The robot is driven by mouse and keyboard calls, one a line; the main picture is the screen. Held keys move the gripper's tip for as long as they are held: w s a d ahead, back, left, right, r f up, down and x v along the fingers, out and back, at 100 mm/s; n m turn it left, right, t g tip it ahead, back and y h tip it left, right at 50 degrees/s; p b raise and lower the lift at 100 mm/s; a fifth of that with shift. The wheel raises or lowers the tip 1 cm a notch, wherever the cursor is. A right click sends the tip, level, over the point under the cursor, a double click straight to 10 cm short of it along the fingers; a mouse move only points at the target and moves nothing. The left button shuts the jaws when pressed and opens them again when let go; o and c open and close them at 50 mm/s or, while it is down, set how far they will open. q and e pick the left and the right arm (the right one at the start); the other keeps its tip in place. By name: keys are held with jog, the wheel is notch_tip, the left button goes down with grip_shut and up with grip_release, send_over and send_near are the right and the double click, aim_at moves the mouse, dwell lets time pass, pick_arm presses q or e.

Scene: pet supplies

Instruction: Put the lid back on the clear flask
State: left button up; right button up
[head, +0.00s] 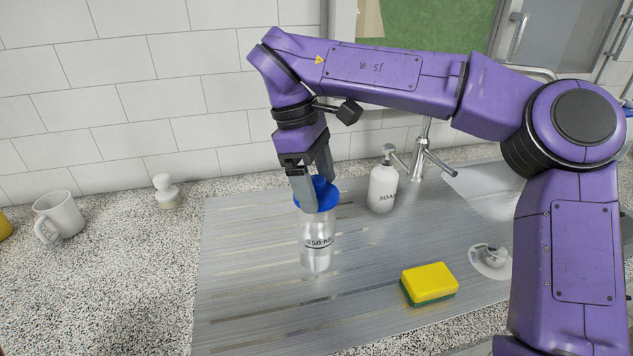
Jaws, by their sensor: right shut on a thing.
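The clear flask (316,247) stands upright on the metal drainboard, with a "250 ML" style marking on its side. The blue lid (325,197) is at the top of the flask, between the fingers of my right gripper (315,188). The right gripper points down and is shut on the lid. The lid looks in line with the flask's mouth, but the fingers partly hide it, and I cannot tell whether it is fully seated. My left gripper is not in view.
A soap bottle (382,188) stands behind and right of the flask, near the tap (425,155). A yellow-green sponge (429,282) lies at front right. A white mug (60,217) and a small white knobbed object (166,191) stand on the counter at left. The drainboard (250,300) is clear left of the flask.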

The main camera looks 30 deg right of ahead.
jog(key=o, duration=0.9)
jog(key=shift+c, duration=0.2)
jog(key=shift+r+p, duration=2.3)
jog(key=shift+r, duration=1.25)
jog(key=shift+c, duration=0.3)
grip_shut()
